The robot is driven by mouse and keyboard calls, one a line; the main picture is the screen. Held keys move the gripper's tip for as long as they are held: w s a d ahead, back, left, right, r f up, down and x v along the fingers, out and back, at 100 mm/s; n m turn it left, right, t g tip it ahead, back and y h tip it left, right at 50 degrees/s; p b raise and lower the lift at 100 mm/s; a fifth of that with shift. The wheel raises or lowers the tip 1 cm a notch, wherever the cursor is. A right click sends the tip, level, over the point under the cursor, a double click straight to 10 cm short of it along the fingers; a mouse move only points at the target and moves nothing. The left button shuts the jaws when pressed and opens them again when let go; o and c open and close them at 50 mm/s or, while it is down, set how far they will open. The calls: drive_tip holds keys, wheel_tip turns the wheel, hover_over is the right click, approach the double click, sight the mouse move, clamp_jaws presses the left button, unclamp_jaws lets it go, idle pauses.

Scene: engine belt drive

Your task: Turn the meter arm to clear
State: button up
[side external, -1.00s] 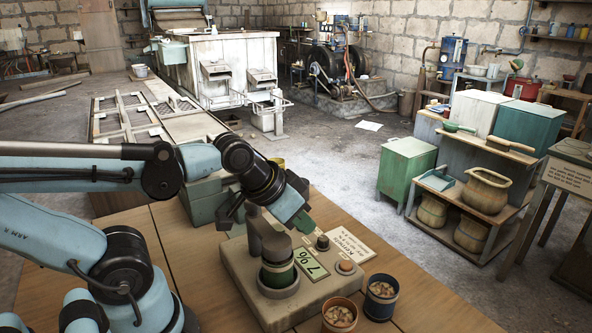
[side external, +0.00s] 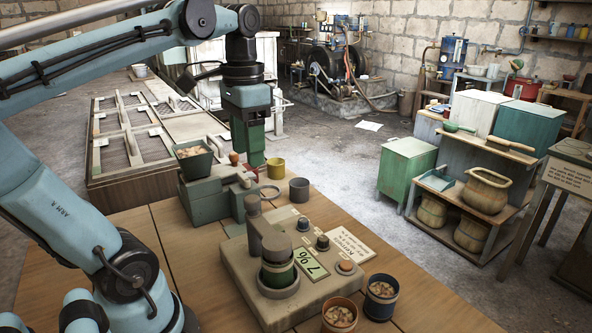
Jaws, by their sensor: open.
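The meter (side external: 235,268) is a beige box on the wooden table, with a display (side external: 312,262) reading 7%. Its grey meter arm (side external: 264,228) reaches from an upright knob (side external: 253,204) at the back to a round head over a dark green cup (side external: 278,274) in the meter's round seat. The head appears to sit on the cup. My gripper (side external: 252,162) is open and empty, pointing down, above and behind the meter and apart from the arm. One finger partly hides the other.
A grey-green machine with a hopper of kernels (side external: 194,152) stands left of my gripper. A yellow cup (side external: 276,168) and a grey cup (side external: 299,190) stand behind the meter. Two kernel-filled cups, brown (side external: 340,315) and dark blue (side external: 381,298), stand at its front right.

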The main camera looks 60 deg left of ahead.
sight(252, 198)
wheel_tip(252, 198, down, 10)
drive_tip(key=shift+f, duration=0.1)
idle(0.4)
clamp_jaws()
idle(0.3)
